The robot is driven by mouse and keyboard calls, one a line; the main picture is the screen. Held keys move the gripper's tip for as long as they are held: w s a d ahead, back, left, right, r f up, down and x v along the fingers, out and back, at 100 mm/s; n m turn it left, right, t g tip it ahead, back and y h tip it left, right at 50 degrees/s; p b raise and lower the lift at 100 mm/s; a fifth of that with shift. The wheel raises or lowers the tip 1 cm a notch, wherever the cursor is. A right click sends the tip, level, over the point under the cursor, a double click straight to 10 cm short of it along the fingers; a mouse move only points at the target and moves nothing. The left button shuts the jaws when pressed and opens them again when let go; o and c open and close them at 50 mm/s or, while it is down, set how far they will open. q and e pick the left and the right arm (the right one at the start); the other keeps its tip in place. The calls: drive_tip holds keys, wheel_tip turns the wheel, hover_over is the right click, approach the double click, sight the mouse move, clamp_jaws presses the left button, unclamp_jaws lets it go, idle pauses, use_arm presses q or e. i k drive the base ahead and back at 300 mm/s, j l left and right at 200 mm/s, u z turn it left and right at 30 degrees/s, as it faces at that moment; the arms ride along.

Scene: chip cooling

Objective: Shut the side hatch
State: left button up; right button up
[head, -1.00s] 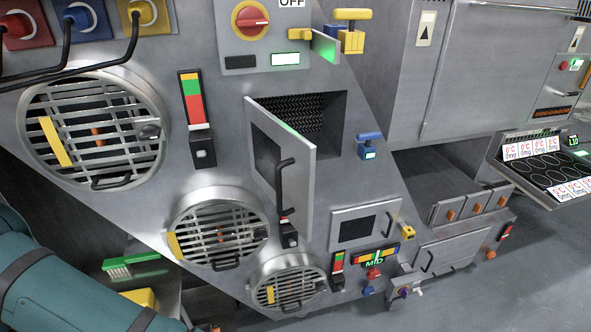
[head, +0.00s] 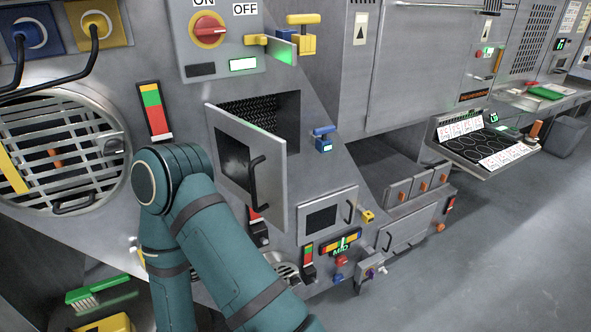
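The side hatch (head: 234,152) is a grey square door with a dark window and a black bar handle (head: 259,182). It is hinged at its left and stands ajar, swung out from a dark opening (head: 278,115) with a mesh inside. A teal arm of mine (head: 205,235) rises from the bottom of the head view, with its elbow left of the hatch. I cannot tell from this view where its gripper is. Neither gripper shows.
A round barred grille (head: 62,150) is at the left. A second door with a small window (head: 326,216) sits low, right of the hatch. A yellow latch (head: 301,36) and a blue latch (head: 323,138) stick out near the opening. Open floor (head: 480,260) lies at the right.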

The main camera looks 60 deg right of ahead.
sight(237, 170)
drive_tip(key=l+z, duration=0.2)
drive_tip(key=z, duration=0.95)
drive_tip(key=l+z, duration=0.3)
